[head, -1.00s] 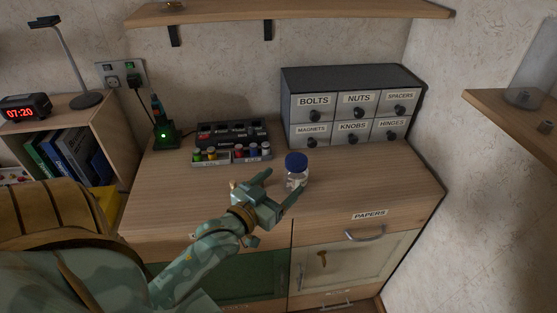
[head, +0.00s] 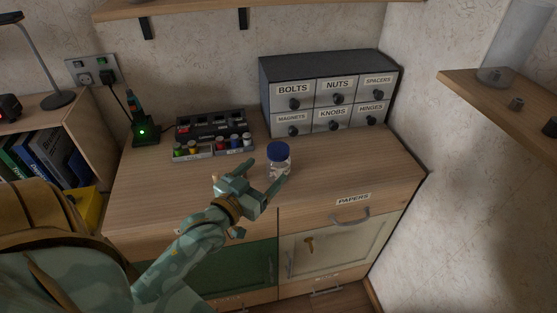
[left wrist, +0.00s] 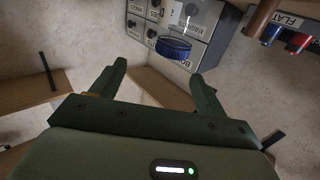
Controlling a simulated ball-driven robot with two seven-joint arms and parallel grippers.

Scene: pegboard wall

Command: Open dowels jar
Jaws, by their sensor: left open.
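A small clear jar (head: 279,168) with a blue lid (head: 279,151) stands upright on the wooden worktop in the head view. Its contents are too small to make out, and no label is readable. My left gripper (head: 271,177) is open, its fingers at the near side of the jar, below the lid; I cannot tell whether they touch it. In the left wrist view the blue lid (left wrist: 173,48) shows beyond and between the two open fingers (left wrist: 158,85). My right gripper is not in view.
A drawer cabinet (head: 322,64) with labelled drawers stands behind the jar. A rack of small coloured bottles (head: 213,146) and a green-lit device (head: 143,132) are to its left. A shelf (head: 490,90) juts out at right. The worktop (head: 370,172) right of the jar is clear.

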